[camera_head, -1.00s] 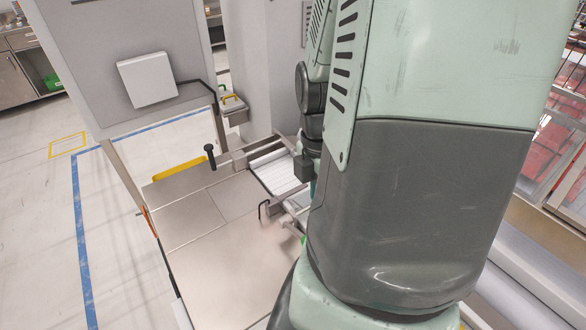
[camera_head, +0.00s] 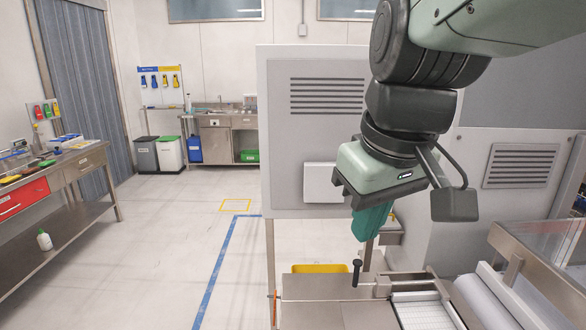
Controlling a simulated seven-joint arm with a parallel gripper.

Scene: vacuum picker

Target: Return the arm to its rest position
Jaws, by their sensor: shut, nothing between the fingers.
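My arm comes in from the upper right and bends down to my gripper (camera_head: 359,236), which hangs in the air in front of the grey machine cabinet (camera_head: 300,150). The green fingers point down and are shut, with nothing held between them. The gripper is above the steel machine table (camera_head: 330,315) and apart from it. A dark box on a bracket hangs at the right of my wrist.
A black-knobbed lever (camera_head: 357,270), a yellow bin (camera_head: 320,268) and a white slatted bed (camera_head: 425,312) are below the gripper. A white roll (camera_head: 490,305) lies to the right. A steel bench (camera_head: 70,190) stands left; the floor between is clear.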

